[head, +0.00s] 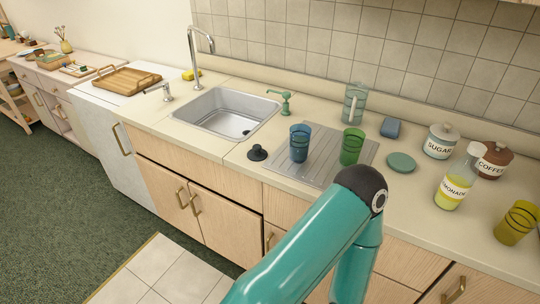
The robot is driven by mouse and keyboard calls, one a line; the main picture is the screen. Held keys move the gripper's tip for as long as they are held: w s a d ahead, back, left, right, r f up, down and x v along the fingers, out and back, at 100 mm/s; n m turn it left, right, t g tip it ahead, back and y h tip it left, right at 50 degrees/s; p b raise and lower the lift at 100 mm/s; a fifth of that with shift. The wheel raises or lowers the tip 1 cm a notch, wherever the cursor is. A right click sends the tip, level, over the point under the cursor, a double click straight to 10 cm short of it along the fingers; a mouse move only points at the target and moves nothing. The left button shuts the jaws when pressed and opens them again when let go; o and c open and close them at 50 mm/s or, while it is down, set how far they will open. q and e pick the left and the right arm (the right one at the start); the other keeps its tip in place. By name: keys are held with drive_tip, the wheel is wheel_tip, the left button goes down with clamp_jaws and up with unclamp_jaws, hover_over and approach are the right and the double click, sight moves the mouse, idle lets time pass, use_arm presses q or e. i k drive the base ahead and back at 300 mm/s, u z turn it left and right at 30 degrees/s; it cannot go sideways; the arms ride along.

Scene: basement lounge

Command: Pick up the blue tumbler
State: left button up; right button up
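The blue tumbler (300,145) stands upright on the left part of a grey ribbed drainboard (325,168), right of the sink. A green tumbler (351,147) stands close to its right on the same board, with a gap between them. A teal link of one of my arms rises from the bottom edge and bends in front of the counter, below and right of the blue tumbler. It does not cover the tumbler. Neither of my grippers shows in the head view.
The sink (228,112), a black stopper (257,153) and a green dispenser (284,104) are left of the drainboard. A glass pitcher (354,104) stands behind. A sugar jar (440,141), coffee jar (495,160), lemonade bottle (455,183) and yellow tumbler (516,223) stand right.

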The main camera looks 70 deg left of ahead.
sight(299, 144)
drive_tip(key=u, duration=0.1)
drive_tip(key=k, duration=1.2)
drive_tip(key=u, duration=1.65)
drive_tip(key=i, duration=1)
drive_tip(key=u, duration=0.05)
